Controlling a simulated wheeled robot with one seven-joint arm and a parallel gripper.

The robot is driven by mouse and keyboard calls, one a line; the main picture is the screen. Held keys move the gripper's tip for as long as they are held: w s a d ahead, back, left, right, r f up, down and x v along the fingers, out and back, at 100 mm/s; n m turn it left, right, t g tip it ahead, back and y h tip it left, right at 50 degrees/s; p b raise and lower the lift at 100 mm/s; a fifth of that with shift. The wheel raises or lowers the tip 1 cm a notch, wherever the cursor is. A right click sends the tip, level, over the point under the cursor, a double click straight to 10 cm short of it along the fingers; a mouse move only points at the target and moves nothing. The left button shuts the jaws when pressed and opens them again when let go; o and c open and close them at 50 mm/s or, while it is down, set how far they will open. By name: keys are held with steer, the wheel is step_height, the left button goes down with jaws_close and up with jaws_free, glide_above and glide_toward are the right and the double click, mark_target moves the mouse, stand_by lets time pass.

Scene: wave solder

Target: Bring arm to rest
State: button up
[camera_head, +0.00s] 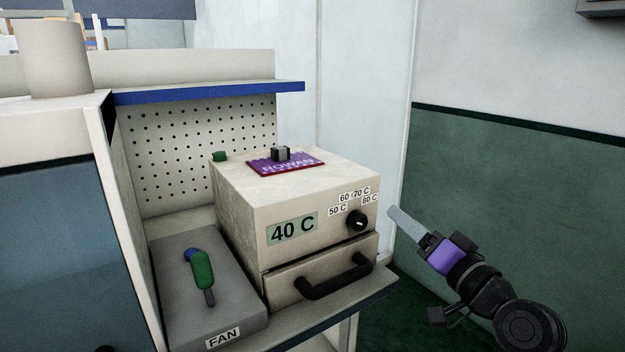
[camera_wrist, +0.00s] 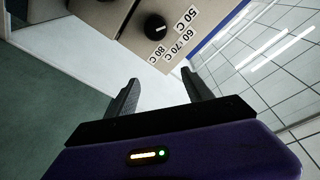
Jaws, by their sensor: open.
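My gripper (camera_head: 408,226) is at the right of the head view, in front of and to the right of a beige box-shaped oven. It is apart from the oven. In the wrist view its two dark fingers (camera_wrist: 160,92) are spread with nothing between them. The oven (camera_head: 240,205) has a "40 C" label, a black dial (camera_head: 357,220) ringed by temperature labels, and a lower drawer (camera_head: 315,276) with a black handle. The dial also shows in the wrist view (camera_wrist: 155,27).
A grey box marked FAN (camera_head: 180,310) with a green-handled lever (camera_head: 203,270) sits left of the oven. A purple ROWAN card (camera_head: 285,167) with a small block lies on top. A pegboard (camera_head: 200,150) stands behind. The space by the green wall (camera_head: 500,190) is free.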

steer(key=s+d+f+m+t+h, duration=0.1)
steer(key=s+d+f+h, duration=0.1)
steer(key=s+f+h, duration=0.5)
steer(key=s+d+f+t+h, duration=0.1)
steer(key=s+d+f, duration=0.1)
steer(key=s+f, duration=0.65)
steer(key=s+a+f+n+g, duration=0.2)
steer(key=s, duration=1)
steer(key=s+a+f+n+g+y, duration=0.1)
steer(key=s+f, duration=0.1)
steer(key=s, duration=0.9)
steer(key=s+a+f+n+g, duration=0.2)
steer(key=s, duration=1)
step_height(320, 180, up, 13)
steer(key=p, duration=1.3)
steer(key=shift+d, duration=0.15)
steer(key=shift+w+f, duration=0.1)
